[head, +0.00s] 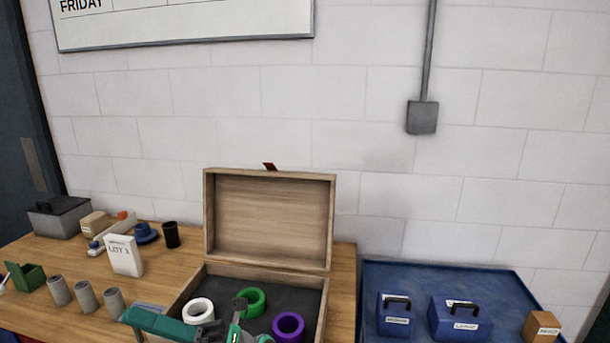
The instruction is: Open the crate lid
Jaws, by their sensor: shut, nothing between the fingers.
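The wooden crate (190,290) stands on the wooden table. Its lid (270,220) stands up nearly vertical at the back, with its inner face toward me and a small red tab (270,166) at its top edge. Inside, on a dark floor, lie a white ring (198,307), a green ring (256,296) and a purple ring (289,324). My gripper (240,306), green and grey, is low in front of the lid, over the crate's opening and apart from the lid. It is shut and empty. It hides part of the crate's front and interior.
Left on the table are several grey cylinders (86,296), a white LOT box (124,255), a dark cup (171,235) and a grey box (60,217). Right is a blue tray (450,275) with two blue cases (460,318) and a brown box (541,328). A wall stands behind.

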